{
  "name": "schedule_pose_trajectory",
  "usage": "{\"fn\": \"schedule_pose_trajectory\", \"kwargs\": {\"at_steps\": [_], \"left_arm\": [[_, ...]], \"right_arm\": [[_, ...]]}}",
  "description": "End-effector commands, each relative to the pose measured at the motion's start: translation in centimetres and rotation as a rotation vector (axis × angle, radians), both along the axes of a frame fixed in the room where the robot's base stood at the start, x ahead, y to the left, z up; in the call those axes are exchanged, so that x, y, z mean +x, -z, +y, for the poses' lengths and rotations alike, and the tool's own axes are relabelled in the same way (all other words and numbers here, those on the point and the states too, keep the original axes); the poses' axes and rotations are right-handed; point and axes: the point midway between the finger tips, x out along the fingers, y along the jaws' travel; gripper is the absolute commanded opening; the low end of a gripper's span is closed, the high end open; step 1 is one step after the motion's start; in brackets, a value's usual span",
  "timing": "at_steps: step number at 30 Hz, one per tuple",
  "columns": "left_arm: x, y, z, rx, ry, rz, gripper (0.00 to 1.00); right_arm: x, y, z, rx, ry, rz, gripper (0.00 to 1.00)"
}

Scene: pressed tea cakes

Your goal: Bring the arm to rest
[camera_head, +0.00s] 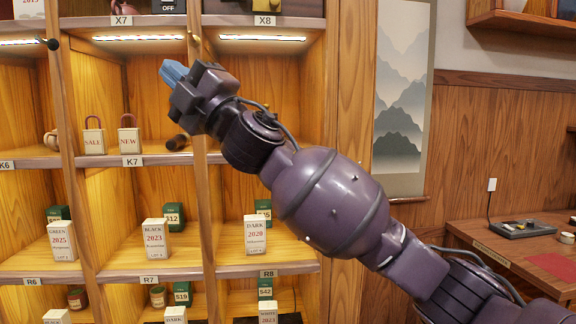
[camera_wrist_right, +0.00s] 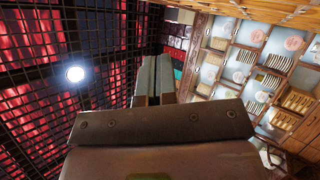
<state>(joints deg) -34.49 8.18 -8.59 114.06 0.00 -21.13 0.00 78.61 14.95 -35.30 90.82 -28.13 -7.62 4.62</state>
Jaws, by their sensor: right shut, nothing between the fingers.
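My right arm (camera_head: 330,200) reaches in from the lower right across the head view. My right gripper (camera_head: 172,72) is raised in front of the shelf unit, near the upper middle compartment, with its bluish fingers pointing up and left. In the wrist view the two fingers (camera_wrist_right: 152,80) lie side by side, shut, with nothing between them. Behind them the wrist view shows a dark ceiling grid with red panels and a round lamp. My left gripper is not in the head view.
A wooden shelf unit (camera_head: 201,200) holds labelled boxes such as the DARK 2020 box (camera_head: 255,236) and BLACK 2023 box (camera_head: 156,239). A dark cylindrical object (camera_head: 176,142) lies on the K7 shelf. A desk (camera_head: 480,232) stands at the right. A scroll (camera_head: 402,90) hangs on the wall.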

Motion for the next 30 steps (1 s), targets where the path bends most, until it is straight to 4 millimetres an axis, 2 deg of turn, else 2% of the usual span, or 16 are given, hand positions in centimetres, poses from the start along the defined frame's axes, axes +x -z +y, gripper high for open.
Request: {"fn": "schedule_pose_trajectory", "kwargs": {"at_steps": [1, 6, 12, 16, 23, 30], "left_arm": [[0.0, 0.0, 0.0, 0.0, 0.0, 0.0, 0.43], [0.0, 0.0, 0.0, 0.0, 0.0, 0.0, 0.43], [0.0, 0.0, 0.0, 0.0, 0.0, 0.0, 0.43], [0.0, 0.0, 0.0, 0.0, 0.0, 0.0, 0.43], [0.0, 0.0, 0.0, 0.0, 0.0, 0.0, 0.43], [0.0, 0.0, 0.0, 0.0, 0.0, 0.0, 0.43]], "right_arm": [[1.1, 1.8, -1.3, 0.028, 0.004, 0.064, 0.0], [4.1, 7.4, -5.3, 0.115, 0.025, 0.265, 0.0], [6.5, 14.8, -10.3, 0.211, 0.058, 0.488, 0.0], [7.5, 19.8, -13.6, 0.274, 0.084, 0.627, 0.0], [7.6, 29.1, -19.5, 0.382, 0.137, 0.853, 0.0], [5.6, 38.8, -25.5, 0.496, 0.205, 1.064, 0.0]]}}
